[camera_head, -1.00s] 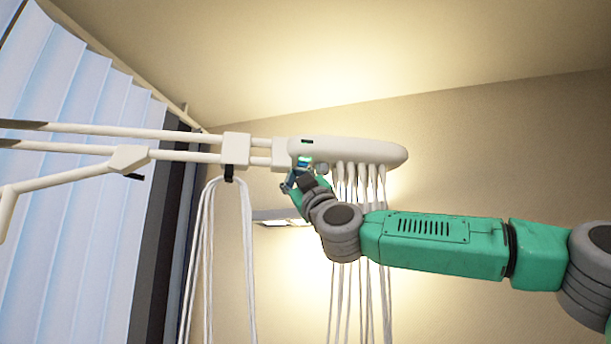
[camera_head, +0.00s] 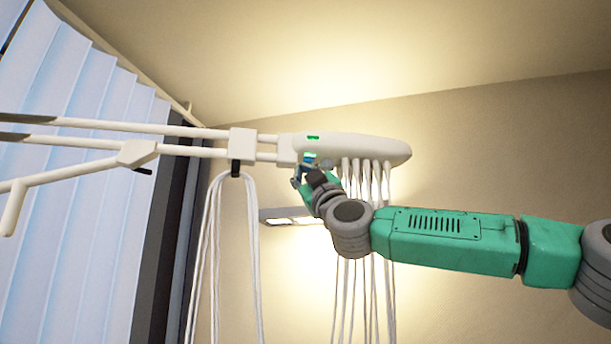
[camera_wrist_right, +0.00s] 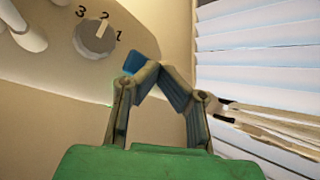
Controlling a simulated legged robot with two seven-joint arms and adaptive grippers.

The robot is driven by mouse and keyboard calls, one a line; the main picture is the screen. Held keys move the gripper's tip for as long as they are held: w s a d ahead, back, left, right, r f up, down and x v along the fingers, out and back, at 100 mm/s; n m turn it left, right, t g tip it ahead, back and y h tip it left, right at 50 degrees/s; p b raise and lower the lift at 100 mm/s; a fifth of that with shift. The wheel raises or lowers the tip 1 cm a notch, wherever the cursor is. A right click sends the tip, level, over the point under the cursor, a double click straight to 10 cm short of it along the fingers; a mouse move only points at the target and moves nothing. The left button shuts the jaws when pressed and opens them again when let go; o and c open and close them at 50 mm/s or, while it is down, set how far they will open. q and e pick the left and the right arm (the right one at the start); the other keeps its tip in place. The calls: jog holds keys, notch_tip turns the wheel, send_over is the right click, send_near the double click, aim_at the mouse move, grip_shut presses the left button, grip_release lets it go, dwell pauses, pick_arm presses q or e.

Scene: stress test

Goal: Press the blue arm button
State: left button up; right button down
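The white stress test arm unit (camera_head: 350,148) hangs across the head view, with a small green light on its side. In the right wrist view a blue piece that looks like the blue button (camera_wrist_right: 136,62) shows just beyond my fingertips, partly hidden by them. My right gripper (camera_head: 304,170) is under the left part of the unit, right at its underside. In the right wrist view my right gripper (camera_wrist_right: 154,70) has its two fingertips together, with nothing held between them. Whether they touch the button I cannot tell. My left gripper is not in view.
A grey dial (camera_wrist_right: 97,36) with the numbers 1 to 3 sits on the unit beside the button. White cables (camera_head: 368,270) hang behind my right wrist, and more cables (camera_head: 250,250) hang to the left. Window blinds (camera_head: 75,190) fill the left side.

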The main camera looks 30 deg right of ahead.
pick_arm(q)
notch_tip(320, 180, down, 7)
jog(key=b, duration=0.6)
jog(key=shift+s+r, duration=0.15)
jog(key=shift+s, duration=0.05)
pick_arm(e)
notch_tip(320, 180, down, 7)
jog(key=shift+s+d, duration=0.2)
jog(key=shift+d, duration=0.25)
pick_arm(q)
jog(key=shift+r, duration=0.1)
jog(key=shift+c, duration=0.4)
pick_arm(e)
jog(key=shift+d+r, duration=0.1)
jog(key=shift+d, duration=0.05)
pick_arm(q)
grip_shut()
